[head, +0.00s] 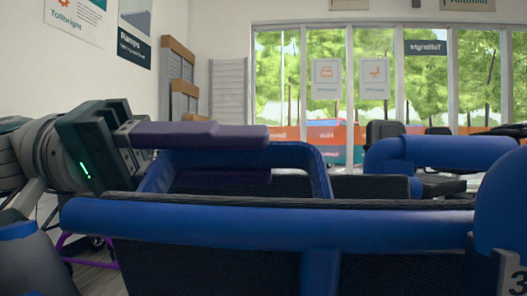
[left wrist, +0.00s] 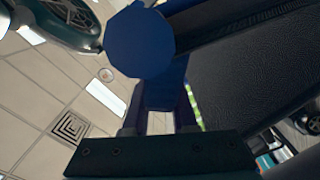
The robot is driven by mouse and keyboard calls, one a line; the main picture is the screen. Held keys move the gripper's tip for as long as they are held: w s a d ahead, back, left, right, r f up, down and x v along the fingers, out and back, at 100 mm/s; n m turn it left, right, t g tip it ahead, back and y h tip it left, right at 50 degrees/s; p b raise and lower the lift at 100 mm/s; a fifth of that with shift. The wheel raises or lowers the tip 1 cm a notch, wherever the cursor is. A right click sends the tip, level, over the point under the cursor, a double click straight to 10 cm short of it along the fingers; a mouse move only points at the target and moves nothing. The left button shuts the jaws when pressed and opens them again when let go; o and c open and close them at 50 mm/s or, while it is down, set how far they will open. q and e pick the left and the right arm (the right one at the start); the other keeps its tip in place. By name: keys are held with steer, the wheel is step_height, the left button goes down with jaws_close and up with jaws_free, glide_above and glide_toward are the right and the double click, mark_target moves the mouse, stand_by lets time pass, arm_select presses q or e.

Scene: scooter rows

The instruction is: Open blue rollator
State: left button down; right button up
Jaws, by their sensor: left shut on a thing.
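The blue rollator fills the lower part of the head view. Its long blue front bar (head: 270,222) runs across the picture, with a dark fabric panel behind and below it. A blue looped frame part (head: 290,157) rises behind the bar. My left gripper (head: 262,157) comes in from the left with purple fingers, one above and one below this part, and is shut on it. In the left wrist view, a blue bar (left wrist: 166,90) lies between the fingers, next to dark fabric (left wrist: 250,65). The fingertips are partly hidden. My right gripper is not in view.
Another blue tube (head: 445,150) and a rounded blue part (head: 503,205) stand at the right. A purple frame (head: 75,248) shows at the lower left. Black chairs (head: 383,133) stand farther back by the windows. Shelving (head: 180,85) stands along the back left wall.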

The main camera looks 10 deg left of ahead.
mark_target(179, 223)
arm_select(q)
steer(key=shift+s+r, duration=0.1)
steer(key=shift+s, duration=0.05)
stand_by(0.3)
steer(key=s+f+m, duration=0.1)
steer(key=s, duration=0.5)
steer(key=shift+s+f+m, duration=0.15)
steer(key=shift+f+m, duration=0.1)
steer(key=shift+m, duration=0.05)
steer(key=c, duration=0.8)
jaws_free()
steer(key=shift+o, duration=0.2)
steer(key=shift+a, duration=0.15)
steer(key=shift+a, duration=0.35)
steer(key=a+p, duration=0.1)
steer(key=a, duration=0.8)
